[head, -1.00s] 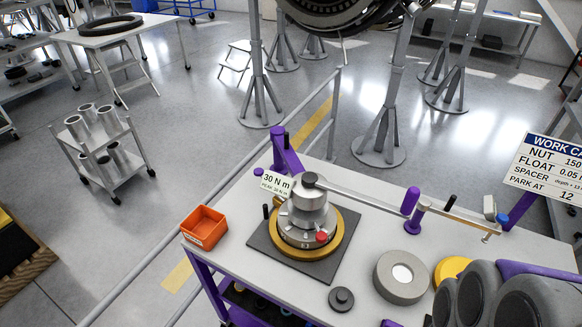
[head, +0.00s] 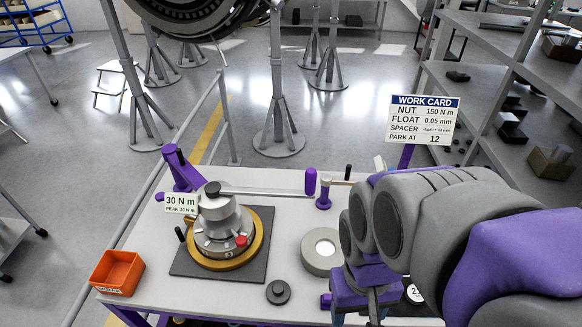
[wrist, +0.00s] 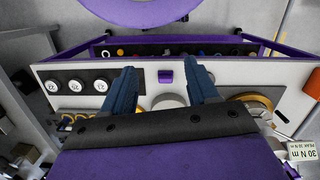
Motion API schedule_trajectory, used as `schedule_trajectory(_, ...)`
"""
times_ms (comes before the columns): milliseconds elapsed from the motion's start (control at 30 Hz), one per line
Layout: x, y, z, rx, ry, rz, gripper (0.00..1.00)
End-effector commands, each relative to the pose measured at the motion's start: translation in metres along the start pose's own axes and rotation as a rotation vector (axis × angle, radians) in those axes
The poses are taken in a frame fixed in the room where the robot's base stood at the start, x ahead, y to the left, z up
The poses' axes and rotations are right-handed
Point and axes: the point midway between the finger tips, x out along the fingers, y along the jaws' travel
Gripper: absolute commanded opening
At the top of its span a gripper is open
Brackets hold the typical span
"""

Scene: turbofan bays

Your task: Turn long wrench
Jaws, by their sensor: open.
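The long wrench (head: 268,190) is a thin grey bar. In the head view it runs right from the top of a silver hub (head: 217,220) and passes by a purple post (head: 323,192); its far end is hidden behind my arm. The hub stands on a gold ring (head: 225,262) on a dark mat, with a tag (head: 180,204) reading 30 N m. My gripper (wrist: 162,70) shows in the wrist view as two blue fingers, apart and empty, above the bench. In the head view it is low at the bench's front, mostly hidden, away from the wrench.
On the bench (head: 200,303) are an orange bin (head: 117,272), a grey ring (head: 321,249) and a dark knob (head: 278,291). A work card (head: 422,120) stands at the back right. A rail (head: 226,118) and engine stands are behind; shelves (head: 470,95) are at right.

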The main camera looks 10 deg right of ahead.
Motion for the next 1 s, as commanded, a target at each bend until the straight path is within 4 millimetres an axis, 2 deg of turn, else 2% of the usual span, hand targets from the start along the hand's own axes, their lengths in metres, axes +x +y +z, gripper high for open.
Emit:
schedule_trajectory(33,-0.016,-0.001,-0.016,0.016,0.002,-0.001,0.59)
schedule_trajectory(200,-0.063,-0.004,-0.077,0.079,0.032,-0.005,0.59)
schedule_trajectory(500,-0.127,-0.010,-0.184,0.181,0.080,-0.014,0.59)
schedule_trajectory(800,-0.168,-0.019,-0.281,0.270,0.124,-0.030,0.59)
schedule_trajectory(900,-0.175,-0.021,-0.304,0.291,0.136,-0.036,0.59)
schedule_trajectory(1000,-0.177,-0.023,-0.317,0.305,0.139,-0.039,0.59)
